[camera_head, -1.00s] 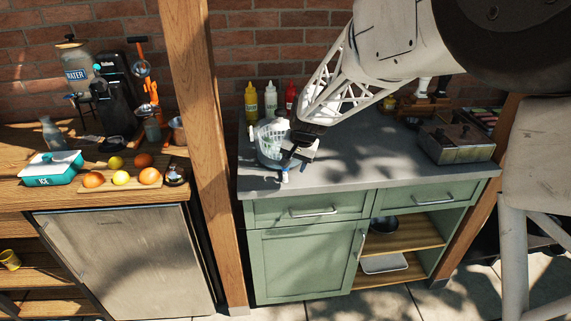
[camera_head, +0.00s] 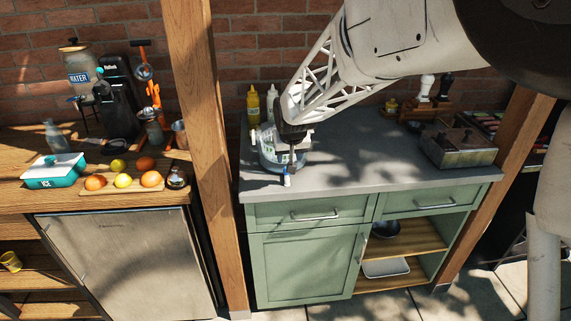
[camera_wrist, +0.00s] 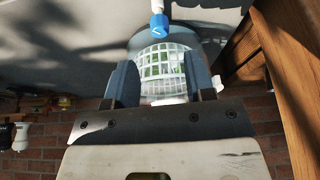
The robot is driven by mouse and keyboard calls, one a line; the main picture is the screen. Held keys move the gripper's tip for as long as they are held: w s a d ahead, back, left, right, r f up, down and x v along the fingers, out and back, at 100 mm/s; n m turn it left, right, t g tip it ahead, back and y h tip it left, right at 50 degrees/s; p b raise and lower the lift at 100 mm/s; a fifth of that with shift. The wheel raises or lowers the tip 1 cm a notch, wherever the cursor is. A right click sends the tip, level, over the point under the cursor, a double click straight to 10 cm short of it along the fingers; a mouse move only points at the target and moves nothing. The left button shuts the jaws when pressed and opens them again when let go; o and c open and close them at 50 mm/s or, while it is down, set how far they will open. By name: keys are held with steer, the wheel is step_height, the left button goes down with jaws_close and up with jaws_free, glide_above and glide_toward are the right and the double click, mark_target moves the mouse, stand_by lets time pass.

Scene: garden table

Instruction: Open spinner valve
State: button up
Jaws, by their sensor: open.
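The salad spinner (camera_head: 270,158) stands at the left end of the grey counter and is partly hidden behind my arm. In the wrist view it is a clear bowl with a white basket (camera_wrist: 165,72) and green leaves inside. Its valve is a blue piece (camera_head: 287,182) on a short white spout at the bowl's front; in the wrist view the blue valve (camera_wrist: 159,25) is near the top, with a light mark on it. My gripper (camera_head: 291,163) points down by the spinner. In the wrist view its two fingers (camera_wrist: 161,82) are apart with nothing clasped, and the valve is beyond their tips.
Yellow and white bottles (camera_head: 253,104) stand behind the spinner by the brick wall. A wooden post (camera_head: 196,130) rises close to the left. A metal box (camera_head: 457,147) sits at the counter's right; the counter's middle is clear.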

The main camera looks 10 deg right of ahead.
steer(key=shift+x, duration=3.6)
steer(key=shift+c, duration=0.3)
steer(key=c, duration=0.8)
steer(key=shift+n, duration=0.6)
steer(key=shift+d+n+y, duration=0.1)
steer(key=shift+n+y, duration=0.5)
steer(key=shift+n, duration=0.4)
steer(key=shift+n+g+y, duration=0.4)
steer(key=shift+n+y, duration=0.2)
steer(key=shift+n, duration=1)
